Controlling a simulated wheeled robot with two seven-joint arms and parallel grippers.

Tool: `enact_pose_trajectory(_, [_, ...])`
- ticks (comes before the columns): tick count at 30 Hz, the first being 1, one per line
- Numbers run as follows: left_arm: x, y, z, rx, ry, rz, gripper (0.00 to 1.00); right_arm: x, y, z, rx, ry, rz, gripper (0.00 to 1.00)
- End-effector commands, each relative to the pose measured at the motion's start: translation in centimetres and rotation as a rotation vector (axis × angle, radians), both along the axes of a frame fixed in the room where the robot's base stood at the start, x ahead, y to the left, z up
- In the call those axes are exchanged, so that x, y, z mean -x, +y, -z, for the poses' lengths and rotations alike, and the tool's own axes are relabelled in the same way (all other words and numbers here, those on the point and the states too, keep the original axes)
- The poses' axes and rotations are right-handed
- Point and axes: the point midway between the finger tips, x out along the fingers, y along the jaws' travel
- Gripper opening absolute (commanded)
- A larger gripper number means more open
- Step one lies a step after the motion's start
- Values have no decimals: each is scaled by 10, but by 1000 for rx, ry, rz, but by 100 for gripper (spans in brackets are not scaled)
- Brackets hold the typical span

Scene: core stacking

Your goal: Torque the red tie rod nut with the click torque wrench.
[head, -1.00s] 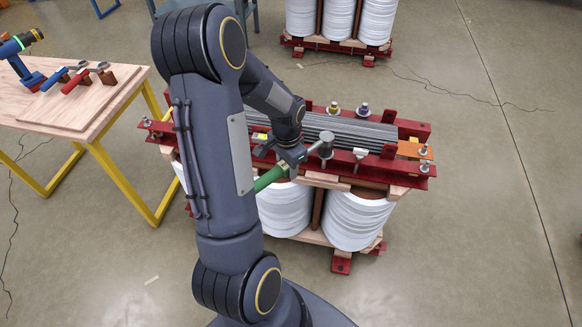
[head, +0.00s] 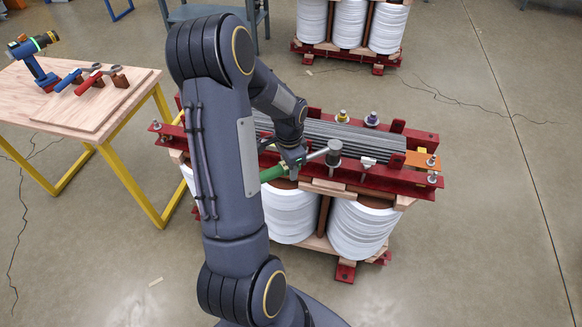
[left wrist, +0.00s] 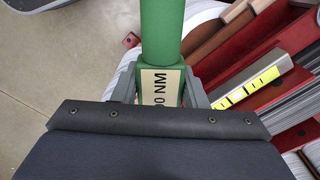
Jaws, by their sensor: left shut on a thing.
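The click torque wrench has a green handle (head: 273,173) and a round grey head (head: 333,152). My left gripper (head: 291,160) is shut on it. In the left wrist view, the gripper's grey fingers (left wrist: 160,88) flank the green shaft (left wrist: 161,30) at a pale label ending in "0 NM". The wrench head is over the front red clamp beam (head: 350,178) of the transformer core (head: 320,133). I cannot make out a red nut; the wrench head may hide it. A yellow-marked nut (head: 342,114) and a purple-marked nut (head: 371,119) stand behind. My right gripper is not in view.
White coils (head: 363,228) stand below the core. An orange piece (head: 421,160) with bolts is at the beam's right end. A wooden table (head: 40,98) at left carries a blue drill-like tool (head: 37,62) and wrenches with red and blue handles. Open floor lies right.

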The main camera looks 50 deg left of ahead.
Motion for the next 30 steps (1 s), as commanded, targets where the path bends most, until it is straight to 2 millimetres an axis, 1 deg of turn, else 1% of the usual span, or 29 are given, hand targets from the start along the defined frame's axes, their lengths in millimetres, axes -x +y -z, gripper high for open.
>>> enact_pose_trajectory(7, [-1,3,-1,-6,-3,13,0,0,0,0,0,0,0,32])
enact_pose_trajectory(14, [-6,16,-2,-7,-4,98,0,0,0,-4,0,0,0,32])
enact_pose_trajectory(18, [-7,16,-2,-7,-5,109,0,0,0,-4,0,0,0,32])
enact_pose_trajectory(30, [-7,16,-20,-6,-6,107,0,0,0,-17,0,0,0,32])
